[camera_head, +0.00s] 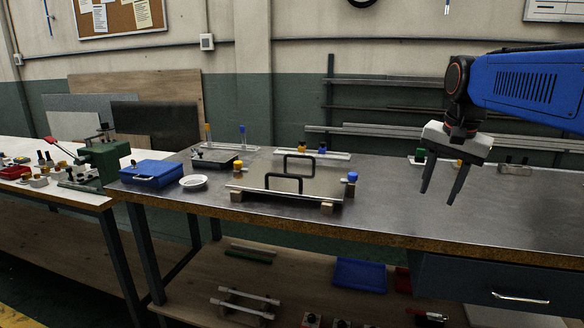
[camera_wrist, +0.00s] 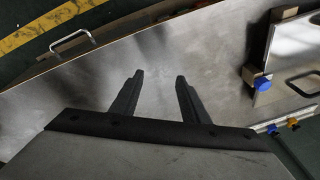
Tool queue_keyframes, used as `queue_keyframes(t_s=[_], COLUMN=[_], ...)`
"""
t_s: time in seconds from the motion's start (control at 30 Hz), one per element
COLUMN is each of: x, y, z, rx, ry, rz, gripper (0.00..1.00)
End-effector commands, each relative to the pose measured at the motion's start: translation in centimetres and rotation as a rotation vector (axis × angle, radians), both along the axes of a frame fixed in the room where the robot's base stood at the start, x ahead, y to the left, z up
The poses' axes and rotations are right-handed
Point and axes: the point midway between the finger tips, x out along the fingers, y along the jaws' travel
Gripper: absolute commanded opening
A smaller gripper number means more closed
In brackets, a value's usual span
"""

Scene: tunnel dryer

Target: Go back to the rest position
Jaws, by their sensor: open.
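My gripper (camera_head: 443,184) hangs from my blue arm at the right of the head view, above the metal-topped workbench (camera_head: 400,215). Its two dark fingers are apart with nothing between them. In the wrist view my gripper (camera_wrist: 158,78) is also open over bare bench top (camera_wrist: 70,110). A metal plate with black handles (camera_head: 325,185) rests on wooden blocks on the bench, left of my gripper and apart from it. Its edge also shows at the right of the wrist view (camera_wrist: 290,65), with a blue knob (camera_wrist: 262,83) beside it.
A blue case (camera_head: 150,173) and a white dish (camera_head: 193,182) stand at the bench's left. A green hand press (camera_head: 105,160) is on the white table. Metal bars (camera_head: 380,132) run along the back wall. A drawer (camera_head: 500,285) hangs under the bench. The bench's right part looks mostly clear.

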Motion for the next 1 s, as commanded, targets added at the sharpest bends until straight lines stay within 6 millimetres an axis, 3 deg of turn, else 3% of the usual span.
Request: queue_keyframes(t_s=[0.03, 0.27, 0.6, 0.8, 1.0], x=[-1.7, -8.3, -17.6, -21.4, -22.9], y=[0.6, 2.5, 4.5, 5.1, 5.3], z=[-0.8, -5.3, -13.8, -18.4, -20.4], rx=[-0.010, -0.062, -0.151, -0.197, -0.217], ry=[-0.010, -0.051, -0.114, -0.141, -0.153], rz=[0.043, 0.245, 0.538, 0.670, 0.725], gripper=[0.41, 0.41, 0.41, 0.41, 0.41])
